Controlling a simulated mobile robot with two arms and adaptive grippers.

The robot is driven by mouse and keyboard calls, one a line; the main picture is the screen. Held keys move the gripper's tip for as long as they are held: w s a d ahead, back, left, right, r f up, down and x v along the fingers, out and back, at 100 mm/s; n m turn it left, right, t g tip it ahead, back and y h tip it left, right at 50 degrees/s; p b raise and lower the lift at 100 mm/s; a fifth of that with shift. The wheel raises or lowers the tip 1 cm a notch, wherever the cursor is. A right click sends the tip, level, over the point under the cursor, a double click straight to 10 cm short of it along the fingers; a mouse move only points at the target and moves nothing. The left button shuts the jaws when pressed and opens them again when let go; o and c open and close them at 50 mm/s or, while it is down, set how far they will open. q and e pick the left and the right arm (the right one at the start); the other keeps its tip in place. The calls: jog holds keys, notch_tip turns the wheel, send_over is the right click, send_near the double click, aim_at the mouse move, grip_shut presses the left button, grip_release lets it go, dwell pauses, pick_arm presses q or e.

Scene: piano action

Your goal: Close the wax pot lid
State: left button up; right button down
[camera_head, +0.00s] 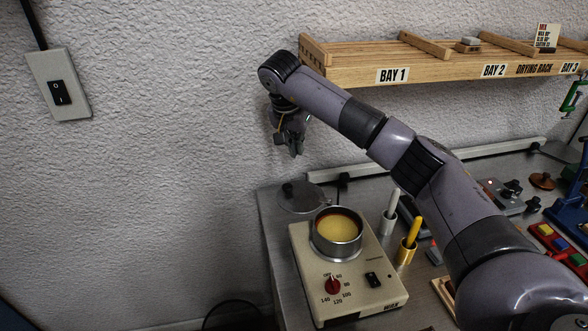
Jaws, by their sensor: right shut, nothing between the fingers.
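The wax pot (338,238) is a round metal pot set in a beige heater box (350,285), with yellow wax (336,227) showing in its open top. A flat grey round lid (302,203) with a dark knob is behind and left of the pot, clear of its opening. I cannot tell whether a hinge joins them. My right gripper (295,150) is shut and empty, pointing down above and behind the lid, apart from it. My left gripper is not in view.
The drying rack (350,75) hangs on the wall behind my right arm. A white stick (391,206) and a yellow-handled tool (411,238) stand in holders right of the pot. A red dial (333,286) and black switch (373,279) are on the heater's front.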

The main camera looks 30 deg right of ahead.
jog(key=p, duration=0.2)
send_over(297, 182)
jog(key=d, duration=0.2)
notch_tip(297, 182, down, 6)
jog(key=a, duration=0.1)
jog(key=p, duration=0.1)
jog(key=a, duration=0.1)
jog(key=shift+s+a+f, duration=0.3)
jog(key=shift+a, duration=0.05)
jog(key=shift+s+a+f+p, duration=0.1)
jog(key=shift+s+a+p, duration=0.25)
jog(key=shift+a, duration=0.05)
jog(key=shift+f, duration=0.1)
jog(key=shift+w, duration=0.1)
